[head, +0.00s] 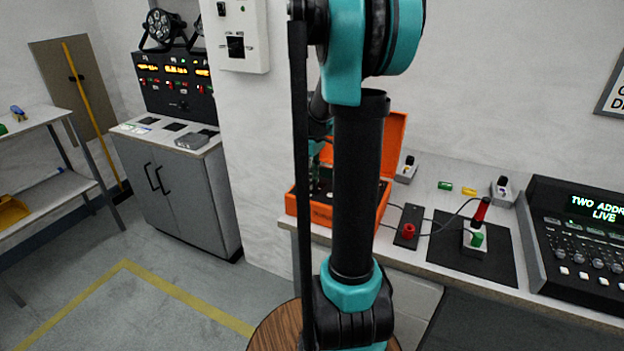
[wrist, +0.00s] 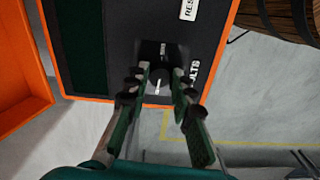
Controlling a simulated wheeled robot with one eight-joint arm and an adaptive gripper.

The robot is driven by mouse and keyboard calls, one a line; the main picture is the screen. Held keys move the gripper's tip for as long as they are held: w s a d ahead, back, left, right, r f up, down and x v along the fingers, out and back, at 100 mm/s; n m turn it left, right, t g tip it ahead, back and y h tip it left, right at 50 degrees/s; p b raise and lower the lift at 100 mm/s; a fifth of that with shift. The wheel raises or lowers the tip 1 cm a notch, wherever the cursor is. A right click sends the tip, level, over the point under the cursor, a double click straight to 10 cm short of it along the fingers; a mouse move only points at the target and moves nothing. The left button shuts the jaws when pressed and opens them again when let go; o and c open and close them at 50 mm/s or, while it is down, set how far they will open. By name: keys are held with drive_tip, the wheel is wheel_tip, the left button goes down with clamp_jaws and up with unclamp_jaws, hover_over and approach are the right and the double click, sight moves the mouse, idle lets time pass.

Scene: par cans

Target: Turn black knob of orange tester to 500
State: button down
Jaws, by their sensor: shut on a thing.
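The orange tester (head: 318,212) is an open orange case with a black panel on the right bench. My arm hides much of it in the head view. In the wrist view its orange rim (wrist: 90,98) borders the black panel. The black knob (wrist: 158,86) has a white pointer line and sits near the panel edge. My gripper (wrist: 160,76) has its two green-grey fingers on either side of the knob and is shut on it. White lettering ending in "LTS" stands beside the knob. I cannot read a 500 mark. My gripper is mostly hidden in the head view.
A black console (head: 580,240) is at far right. A wooden barrel (wrist: 290,18) is near the tester.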

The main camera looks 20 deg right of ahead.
drive_tip(key=m, duration=0.8)
drive_tip(key=shift+m, duration=0.3)
drive_tip(key=m, duration=0.4)
drive_tip(key=shift+m, duration=0.3)
drive_tip(key=m, duration=0.4)
drive_tip(key=shift+m, duration=0.3)
drive_tip(key=m, duration=1.3)
drive_tip(key=shift+m, duration=1.9)
